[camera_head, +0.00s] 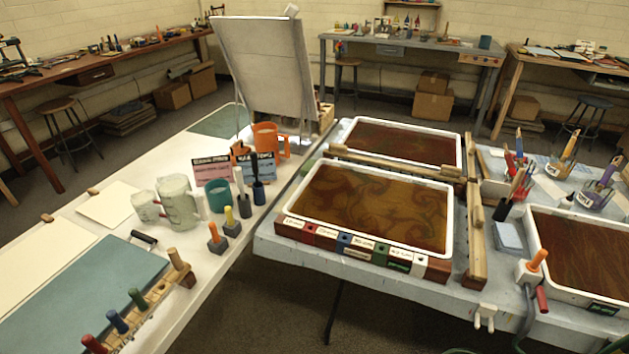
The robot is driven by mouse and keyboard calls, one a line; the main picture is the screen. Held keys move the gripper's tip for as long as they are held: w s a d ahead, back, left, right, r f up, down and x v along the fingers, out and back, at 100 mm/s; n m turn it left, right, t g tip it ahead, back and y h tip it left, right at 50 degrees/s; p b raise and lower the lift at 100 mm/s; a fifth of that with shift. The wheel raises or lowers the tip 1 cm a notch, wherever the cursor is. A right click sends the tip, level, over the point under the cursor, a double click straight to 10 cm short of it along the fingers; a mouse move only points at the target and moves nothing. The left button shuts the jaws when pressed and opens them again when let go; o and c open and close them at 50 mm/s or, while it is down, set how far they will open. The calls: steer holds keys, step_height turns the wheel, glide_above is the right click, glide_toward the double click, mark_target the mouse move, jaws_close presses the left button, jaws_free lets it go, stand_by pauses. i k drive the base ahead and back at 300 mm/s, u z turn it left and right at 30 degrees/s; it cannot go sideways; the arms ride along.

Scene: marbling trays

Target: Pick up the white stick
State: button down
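A white stick (239,179) stands upright in a small dark holder (244,205) on the white table at the left. A black stick (256,172) in a dark blue holder stands just right of it. A yellow stick (229,214) and an orange stick (213,232) stand in similar holders in front of it. A teal mug (217,195) is close on its left. The white stick's lower end is hidden in its holder. My gripper is not in view.
Clear measuring jugs (178,203) stand left of the mug, and an orange jug (267,140) behind. Small cards (212,172) stand behind the sticks. A framed tray (366,208) of brown marbled liquid is on the right table. A floor gap separates the tables.

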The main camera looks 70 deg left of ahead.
mark_target(238, 171)
steer(key=u, duration=2.6)
steer(key=k, duration=0.35)
steer(key=u, duration=0.05)
steer(key=i, duration=0.35)
steer(key=u, duration=0.5)
steer(key=k, duration=1.25)
steer(key=z, duration=0.1)
steer(key=i, duration=0.6)
steer(key=z, duration=0.65)
steer(key=i, duration=1)
steer(key=u, duration=0.4)
